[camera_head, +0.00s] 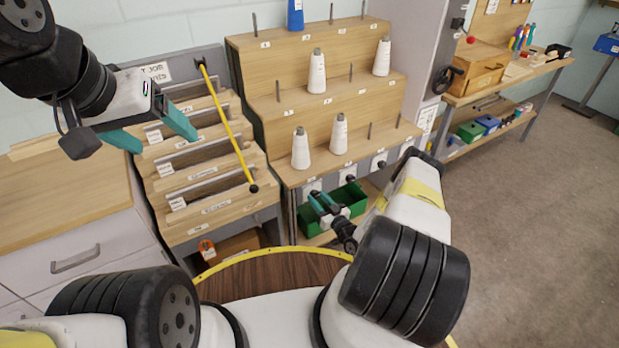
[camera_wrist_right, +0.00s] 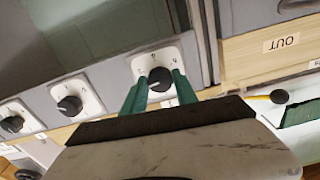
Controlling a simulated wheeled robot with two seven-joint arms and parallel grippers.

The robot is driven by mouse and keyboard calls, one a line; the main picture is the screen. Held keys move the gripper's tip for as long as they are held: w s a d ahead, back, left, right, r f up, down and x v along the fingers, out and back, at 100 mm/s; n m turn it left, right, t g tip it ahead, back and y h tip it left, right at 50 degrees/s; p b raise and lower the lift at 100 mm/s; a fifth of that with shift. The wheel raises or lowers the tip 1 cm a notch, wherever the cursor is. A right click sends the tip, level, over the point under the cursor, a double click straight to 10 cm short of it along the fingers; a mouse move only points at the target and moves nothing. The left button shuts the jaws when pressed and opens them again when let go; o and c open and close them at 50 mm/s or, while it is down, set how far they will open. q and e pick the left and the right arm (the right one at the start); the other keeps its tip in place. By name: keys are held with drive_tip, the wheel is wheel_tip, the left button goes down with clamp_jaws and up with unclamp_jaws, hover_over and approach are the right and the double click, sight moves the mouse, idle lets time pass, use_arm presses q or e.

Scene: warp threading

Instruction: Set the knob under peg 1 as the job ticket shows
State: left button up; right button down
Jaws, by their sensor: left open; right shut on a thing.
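The leftmost knob in the head view, on its white dial plate (camera_head: 311,187), is at the front of the lowest peg step. In the right wrist view this black knob (camera_wrist_right: 160,77) sits between the green fingers of my right gripper (camera_wrist_right: 161,88), which is shut on it. A white pointer line shows on the knob; the small dial marks are too blurred to read. In the head view my right gripper (camera_head: 326,203) reaches the panel from below. My left gripper (camera_head: 154,128) is open and empty over the sloped rack at left. I cannot make out a readable job ticket.
White cones (camera_head: 317,72) and a blue one stand on the stepped pegs above. More knobs (camera_wrist_right: 69,104) line the panel. A green bin (camera_head: 345,200) sits below it. A yellow rod (camera_head: 228,125) lies across the sloped rack (camera_head: 205,180). A workbench (camera_head: 500,85) stands at right.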

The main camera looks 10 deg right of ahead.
drive_tip(key=m, duration=2.3)
drive_tip(key=shift+m, duration=0.3)
drive_tip(key=m, duration=0.3)
drive_tip(key=shift+m, duration=2.2)
drive_tip(key=shift+s, duration=0.1)
